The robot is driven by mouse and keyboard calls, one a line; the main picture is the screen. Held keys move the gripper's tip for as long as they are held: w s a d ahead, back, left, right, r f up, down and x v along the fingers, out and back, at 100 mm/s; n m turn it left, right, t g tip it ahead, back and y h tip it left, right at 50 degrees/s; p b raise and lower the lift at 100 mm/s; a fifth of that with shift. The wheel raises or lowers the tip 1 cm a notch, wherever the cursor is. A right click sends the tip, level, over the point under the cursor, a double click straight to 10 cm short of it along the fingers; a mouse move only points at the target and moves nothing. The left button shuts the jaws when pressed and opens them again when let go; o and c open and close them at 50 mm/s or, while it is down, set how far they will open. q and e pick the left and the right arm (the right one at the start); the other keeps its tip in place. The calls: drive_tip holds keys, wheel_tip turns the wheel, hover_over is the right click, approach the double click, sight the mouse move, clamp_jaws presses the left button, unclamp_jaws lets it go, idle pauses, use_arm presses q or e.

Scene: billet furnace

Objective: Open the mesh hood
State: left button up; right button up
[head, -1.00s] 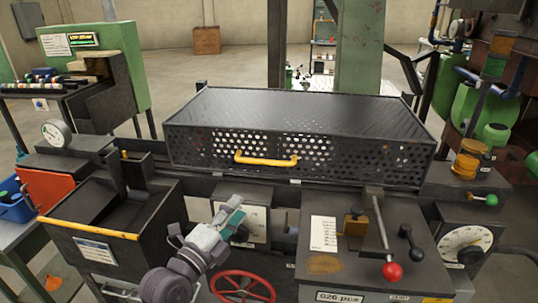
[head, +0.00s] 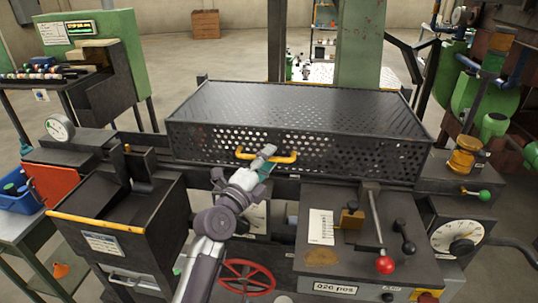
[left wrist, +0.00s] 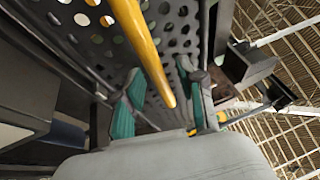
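The black mesh hood (head: 330,155) is down, its perforated front facing me and its solid top level. A yellow bar handle (head: 245,156) runs across its front. In the left wrist view, the yellow handle (left wrist: 145,50) runs into the gap between the teal-padded fingers of my left gripper (left wrist: 162,108). The fingers are apart, with visible space beside the handle, so the gripper is open. My right gripper does not show.
Below the hood, a console (head: 330,264) carries a red-knobbed lever (head: 380,240). A red handwheel (head: 247,278) sits under my left arm. A black bin (head: 120,215) with a yellow edge stands left. A green post (head: 360,45) rises behind the hood.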

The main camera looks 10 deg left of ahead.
use_arm(q)
drive_tip(key=shift+w+d, duration=0.15)
drive_tip(key=shift+w, duration=0.05)
clamp_jaws()
idle(0.4)
